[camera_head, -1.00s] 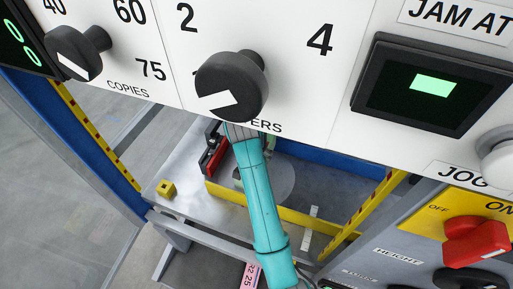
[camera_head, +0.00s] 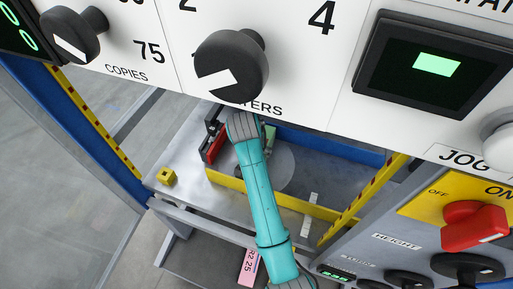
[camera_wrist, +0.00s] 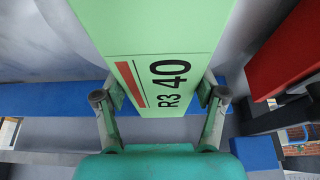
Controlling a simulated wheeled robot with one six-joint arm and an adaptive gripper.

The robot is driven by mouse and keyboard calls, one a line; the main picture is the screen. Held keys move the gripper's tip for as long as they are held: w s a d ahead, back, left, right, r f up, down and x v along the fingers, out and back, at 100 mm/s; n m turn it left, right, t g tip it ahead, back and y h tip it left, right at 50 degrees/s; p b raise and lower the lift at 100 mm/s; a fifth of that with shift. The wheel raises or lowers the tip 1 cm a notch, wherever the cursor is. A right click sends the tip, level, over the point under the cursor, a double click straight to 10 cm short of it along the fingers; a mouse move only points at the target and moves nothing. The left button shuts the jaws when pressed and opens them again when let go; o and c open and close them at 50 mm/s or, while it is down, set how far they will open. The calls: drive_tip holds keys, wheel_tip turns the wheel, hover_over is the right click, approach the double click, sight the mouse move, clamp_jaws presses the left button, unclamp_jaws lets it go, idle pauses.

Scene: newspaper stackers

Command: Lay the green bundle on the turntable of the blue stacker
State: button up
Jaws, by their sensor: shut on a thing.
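My gripper (camera_wrist: 158,97) is shut on the green bundle (camera_wrist: 150,28), with one finger on each side. The bundle has a red stripe and the print "R3 40", and its far end runs out of the wrist view. In the head view a sliver of the green bundle (camera_head: 270,137) shows beside my wrist, above or near the grey round turntable (camera_head: 281,171). The turntable lies in the blue-framed stacker (camera_head: 108,160), inside a yellow rail. Whether the bundle touches the turntable cannot be told. My fingers are hidden in the head view.
A white control panel (camera_head: 150,20) with black knobs covers the upper head view. A red part (camera_head: 216,146) stands left of my wrist. A yellow block (camera_head: 166,177) sits on the grey table (camera_head: 190,198).

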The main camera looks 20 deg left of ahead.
drive_tip(key=shift+f, duration=0.45)
idle(0.6)
drive_tip(key=o, duration=1.8)
drive_tip(key=shift+c, duration=0.2)
drive_tip(key=shift+o, duration=0.7)
drive_tip(key=shift+f, duration=0.15)
drive_tip(key=v, duration=1.1)
drive_tip(key=shift+s+r, duration=0.1)
drive_tip(key=shift+r, duration=0.15)
drive_tip(key=shift+s+r, duration=0.15)
drive_tip(key=shift+r, duration=0.15)
